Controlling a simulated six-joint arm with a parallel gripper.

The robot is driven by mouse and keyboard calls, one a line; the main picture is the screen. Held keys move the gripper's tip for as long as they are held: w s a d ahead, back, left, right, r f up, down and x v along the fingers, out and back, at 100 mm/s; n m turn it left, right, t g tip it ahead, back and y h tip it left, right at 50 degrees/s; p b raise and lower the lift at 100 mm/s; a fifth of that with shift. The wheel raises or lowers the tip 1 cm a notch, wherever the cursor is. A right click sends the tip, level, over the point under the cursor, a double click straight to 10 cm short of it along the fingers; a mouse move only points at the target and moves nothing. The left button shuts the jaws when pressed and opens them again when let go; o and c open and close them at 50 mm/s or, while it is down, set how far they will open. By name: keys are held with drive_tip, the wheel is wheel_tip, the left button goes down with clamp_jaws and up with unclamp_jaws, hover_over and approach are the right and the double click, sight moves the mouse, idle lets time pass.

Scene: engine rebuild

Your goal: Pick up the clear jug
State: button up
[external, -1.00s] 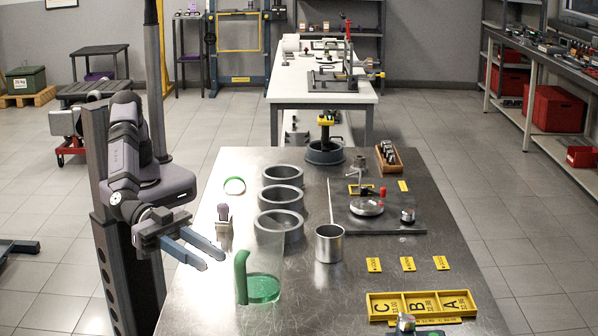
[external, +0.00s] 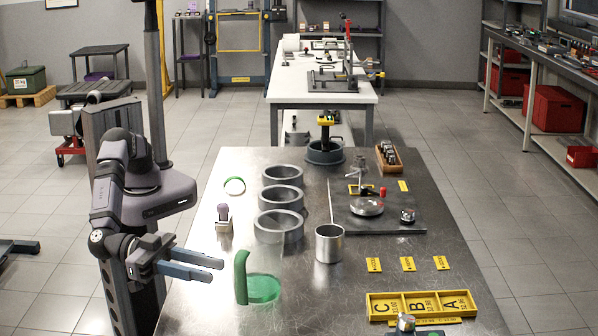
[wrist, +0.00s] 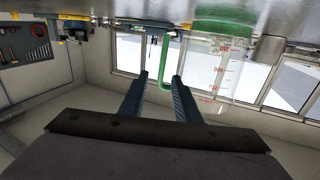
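The clear jug stands upright near the front left of the steel table, with a green handle (external: 241,277) on its left side and a green base (external: 264,289). Its see-through body with red markings shows upside down in the wrist view (wrist: 219,72). My gripper (external: 217,268) is open and empty, just left of the handle, with its fingers pointing right toward it. In the wrist view the green handle (wrist: 163,70) appears between the two spread fingertips (wrist: 160,78). The fingers look apart from the handle.
A metal cylinder (external: 329,244) stands right of the jug. Several grey rings (external: 280,226) stand behind it. A small purple-topped tool (external: 223,217) stands behind my gripper. A yellow tray (external: 421,306) lies at the front right. The steel table's left edge runs below my arm.

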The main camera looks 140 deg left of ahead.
sight(235, 275)
drive_tip(key=shift+w+a+r, duration=0.1)
drive_tip(key=shift+w+a, duration=0.15)
drive_tip(key=shift+w, duration=0.2)
drive_tip(key=shift+p+x, duration=0.8)
drive_tip(key=shift+x, duration=1.3)
clamp_jaws()
